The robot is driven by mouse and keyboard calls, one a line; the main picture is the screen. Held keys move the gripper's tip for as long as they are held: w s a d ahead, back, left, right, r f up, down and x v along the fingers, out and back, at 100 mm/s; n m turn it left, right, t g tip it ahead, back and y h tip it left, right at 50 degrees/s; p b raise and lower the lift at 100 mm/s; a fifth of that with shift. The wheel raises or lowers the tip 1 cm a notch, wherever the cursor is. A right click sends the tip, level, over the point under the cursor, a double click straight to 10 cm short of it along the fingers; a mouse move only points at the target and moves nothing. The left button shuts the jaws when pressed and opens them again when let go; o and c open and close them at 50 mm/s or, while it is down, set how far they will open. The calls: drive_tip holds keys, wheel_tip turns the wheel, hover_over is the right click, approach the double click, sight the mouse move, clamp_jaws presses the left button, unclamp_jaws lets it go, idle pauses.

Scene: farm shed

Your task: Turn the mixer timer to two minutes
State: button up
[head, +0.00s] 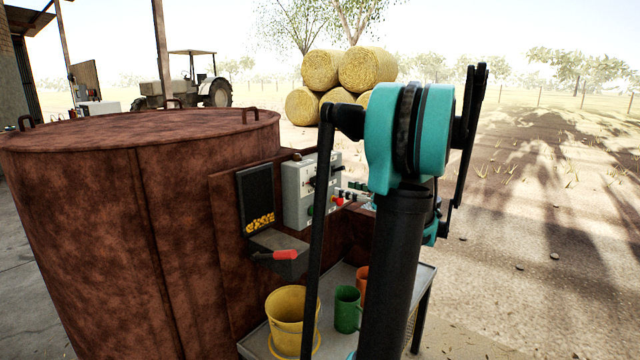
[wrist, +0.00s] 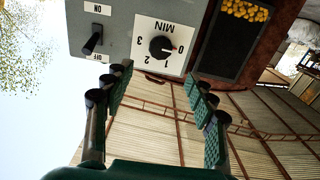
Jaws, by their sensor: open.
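The plate appears upside down in the wrist view. The timer sits on a grey control box (wrist: 125,25), which also shows in the head view (head: 296,193). My gripper (wrist: 162,88) is open and empty, with its fingers spread to either side below the knob in the picture. They do not appear to touch it. In the head view my arm hides much of the gripper.
An ON/OFF lever switch (wrist: 92,40) is beside the timer on the box. A dark window with yellow grain (wrist: 243,10) is on the other side. A red-handled chute (head: 283,256), yellow bucket (head: 285,312) and green mug (head: 347,310) are below the box.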

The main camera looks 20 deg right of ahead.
sight(318, 181)
drive_tip(key=x, duration=1.1)
drive_tip(key=shift+w+a, duration=0.15)
drive_tip(key=c, duration=1)
drive_tip(key=shift+c, duration=0.2)
